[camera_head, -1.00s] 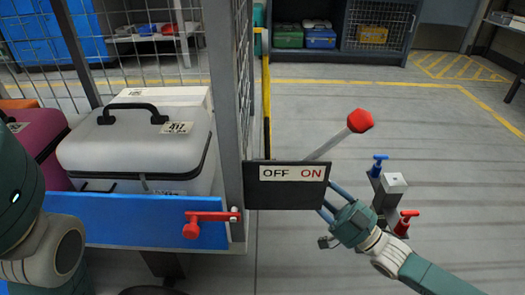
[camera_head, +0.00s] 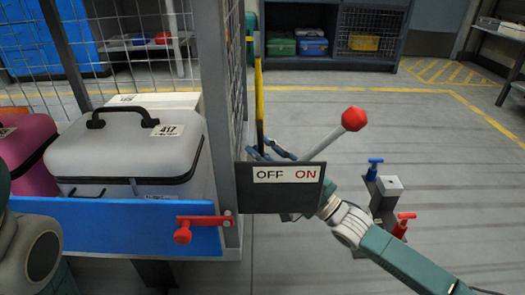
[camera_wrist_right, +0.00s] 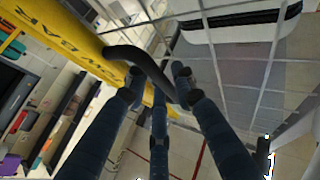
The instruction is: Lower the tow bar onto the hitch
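The tow bar (camera_head: 259,105) stands upright as a yellow bar beside the cage post in the head view. In the right wrist view the yellow bar (camera_wrist_right: 72,32) carries black lettering and a curved black handle (camera_wrist_right: 140,58). My right gripper (camera_wrist_right: 157,72) has its fingers spread around the handle, with no clear closed grip. In the head view my right gripper (camera_head: 270,149) is partly hidden behind the OFF/ON panel (camera_head: 283,189). I cannot make out the hitch. My left arm shows at the lower left, but its gripper does not.
A red-knobbed lever (camera_head: 353,119) rises behind the panel. A post with blue and red taps (camera_head: 389,187) stands right of my right arm. The blue-edged cart (camera_head: 100,228) holds a white case (camera_head: 130,150) and has a red latch (camera_head: 200,222). Open floor lies beyond.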

